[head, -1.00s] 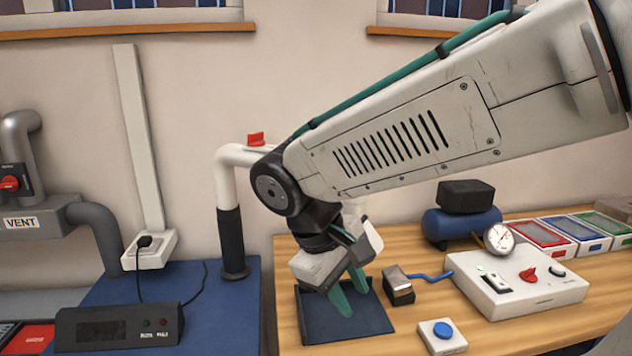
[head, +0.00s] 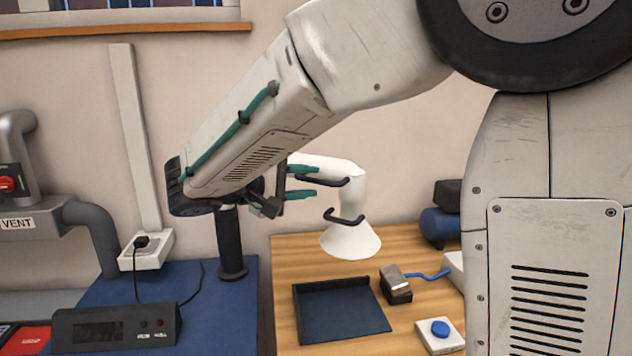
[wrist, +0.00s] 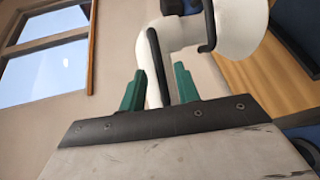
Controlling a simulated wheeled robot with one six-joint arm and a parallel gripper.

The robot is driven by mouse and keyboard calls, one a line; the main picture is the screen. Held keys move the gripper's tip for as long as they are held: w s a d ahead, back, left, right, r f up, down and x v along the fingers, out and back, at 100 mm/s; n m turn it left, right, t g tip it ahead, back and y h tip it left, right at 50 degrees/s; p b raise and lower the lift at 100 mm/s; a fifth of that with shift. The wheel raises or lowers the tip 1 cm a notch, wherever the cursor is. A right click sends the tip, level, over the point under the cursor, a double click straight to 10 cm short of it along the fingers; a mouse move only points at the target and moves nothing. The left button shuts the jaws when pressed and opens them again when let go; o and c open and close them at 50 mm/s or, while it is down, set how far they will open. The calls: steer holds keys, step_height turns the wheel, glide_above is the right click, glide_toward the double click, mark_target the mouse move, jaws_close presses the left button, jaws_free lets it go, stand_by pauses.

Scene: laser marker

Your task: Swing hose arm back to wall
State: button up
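The hose arm is a white tube (head: 347,168) above a dark post (head: 231,245). Its right end bends down into a white cone hood (head: 350,240) over the wooden table. Much of the tube's left part is hidden behind my arm. One black handle (head: 335,182) is on the tube and another black handle (head: 344,218) is on the lower neck. My gripper (head: 306,182) is open, its green fingers pointing right, one above and one below the tube's handle. In the wrist view, that handle (wrist: 153,50) reaches between the parted fingers; contact is not clear.
A dark blue tray (head: 340,312) lies on the table below the hood. A small metal-topped block (head: 395,282) and a blue-button box (head: 440,333) are to its right. The grey vent pipe (head: 92,230) and white wall socket (head: 147,250) are at left.

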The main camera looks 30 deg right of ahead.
steer(key=shift+x, duration=1.45)
jaws_close()
